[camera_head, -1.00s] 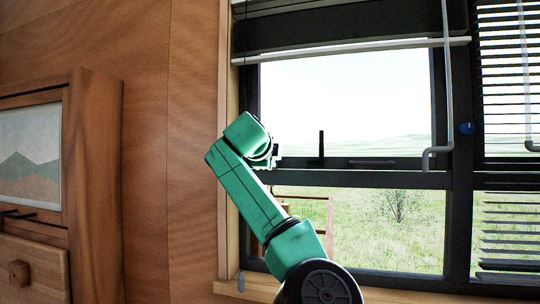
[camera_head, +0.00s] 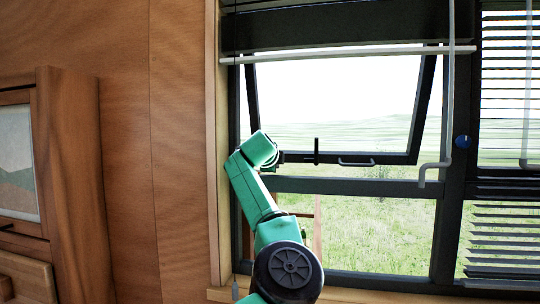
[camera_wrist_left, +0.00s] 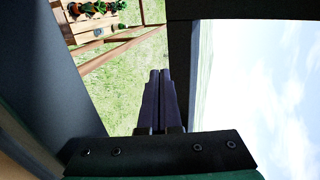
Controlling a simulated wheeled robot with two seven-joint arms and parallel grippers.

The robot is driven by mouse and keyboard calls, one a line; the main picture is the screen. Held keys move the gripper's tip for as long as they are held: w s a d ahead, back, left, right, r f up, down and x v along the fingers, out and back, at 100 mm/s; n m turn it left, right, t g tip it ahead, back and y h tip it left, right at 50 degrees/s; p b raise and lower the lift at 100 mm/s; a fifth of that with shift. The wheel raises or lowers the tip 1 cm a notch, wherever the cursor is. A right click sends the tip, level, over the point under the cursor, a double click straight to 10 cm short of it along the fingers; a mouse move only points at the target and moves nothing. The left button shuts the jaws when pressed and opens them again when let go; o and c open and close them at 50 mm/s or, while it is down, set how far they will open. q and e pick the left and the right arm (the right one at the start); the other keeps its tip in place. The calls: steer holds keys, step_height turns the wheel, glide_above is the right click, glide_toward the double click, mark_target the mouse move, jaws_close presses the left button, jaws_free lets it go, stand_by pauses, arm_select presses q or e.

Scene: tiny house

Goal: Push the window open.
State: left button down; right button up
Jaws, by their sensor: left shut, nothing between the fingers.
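The window's upper pane has a dark hinged sash (camera_head: 392,158). It is tilted outward at the bottom, with a gap between it and the fixed dark frame (camera_head: 400,187). A short dark upright handle (camera_head: 316,150) stands on its bottom rail. My green left arm reaches up to the sash's lower left corner. The fingers there are mostly hidden by my wrist in the head view. In the left wrist view my left gripper (camera_wrist_left: 159,74) is shut and empty, close to a dark frame bar (camera_wrist_left: 181,50). I cannot tell whether it touches. My right gripper is not in view.
A white rail (camera_head: 350,54) crosses the window top, and a pale hanging rod (camera_head: 448,110) is at its right. Blinds (camera_head: 507,100) cover the right window. A wooden cabinet (camera_head: 72,180) stands at the left. The wooden sill (camera_head: 365,296) runs below.

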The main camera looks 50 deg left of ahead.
arm_select(q)
steer(key=b+v, duration=0.3)
steer(key=v, duration=0.1)
steer(key=f+b+v, duration=0.1)
steer(key=b+v, duration=0.1)
steer(key=shift+s+d+r+b, duration=0.1)
steer(key=shift+s+d+b, duration=0.15)
steer(key=shift+s+b, duration=0.1)
steer(key=b+v, duration=0.2)
steer(key=v, duration=0.6)
steer(key=shift+r, duration=0.4)
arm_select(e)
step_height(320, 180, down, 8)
arm_select(q)
steer(key=shift+w+a, duration=0.1)
steer(key=shift+w, duration=0.05)
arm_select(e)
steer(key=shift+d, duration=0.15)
arm_select(q)
steer(key=shift+f, duration=0.1)
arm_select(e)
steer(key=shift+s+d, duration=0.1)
